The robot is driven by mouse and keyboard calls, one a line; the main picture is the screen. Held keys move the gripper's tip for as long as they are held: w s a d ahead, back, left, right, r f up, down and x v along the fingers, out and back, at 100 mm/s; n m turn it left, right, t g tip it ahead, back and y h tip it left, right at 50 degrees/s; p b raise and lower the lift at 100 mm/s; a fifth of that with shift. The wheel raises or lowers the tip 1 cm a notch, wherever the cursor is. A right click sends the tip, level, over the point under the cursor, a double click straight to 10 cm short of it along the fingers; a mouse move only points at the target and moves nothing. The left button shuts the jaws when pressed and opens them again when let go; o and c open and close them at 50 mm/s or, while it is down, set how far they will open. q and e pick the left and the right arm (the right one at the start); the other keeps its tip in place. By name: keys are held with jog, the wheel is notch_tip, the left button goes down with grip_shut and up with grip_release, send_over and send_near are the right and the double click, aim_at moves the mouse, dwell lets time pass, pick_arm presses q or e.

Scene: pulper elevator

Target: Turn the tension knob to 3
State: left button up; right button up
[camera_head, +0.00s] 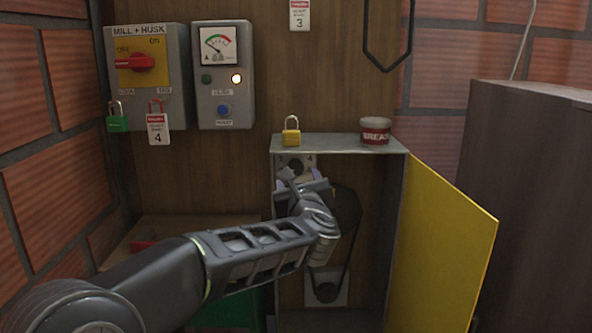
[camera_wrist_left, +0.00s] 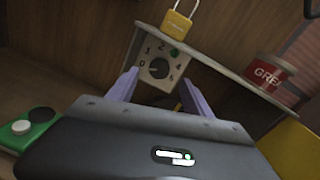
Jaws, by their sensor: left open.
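The tension knob (camera_wrist_left: 158,68) is a dark round dial on a pale plate (camera_wrist_left: 146,50) with printed numbers, inside the open cabinet under its top shelf. A small green mark sits at the plate's upper right. I cannot tell which number the knob points to. In the head view the plate (camera_head: 308,161) is partly hidden by my gripper. My left gripper (camera_head: 303,183) is open just in front of and slightly below the plate. In the left wrist view its two fingers (camera_wrist_left: 158,80) stand apart, with the knob showing between them; contact is not visible. My right gripper is not in view.
A yellow padlock (camera_head: 291,132) and a red grease tin (camera_head: 375,131) stand on the cabinet top (camera_head: 338,142). The yellow door (camera_head: 440,245) hangs open at the right. A belt and pulleys (camera_head: 345,215) are behind my gripper. Switch boxes (camera_head: 150,85) hang upper left.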

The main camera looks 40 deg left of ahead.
aim_at(296, 168)
pick_arm(q)
jog(key=p+x, duration=0.1)
jog(key=x, duration=0.6)
jog(key=shift+f, duration=0.1)
grip_shut()
dwell(0.5)
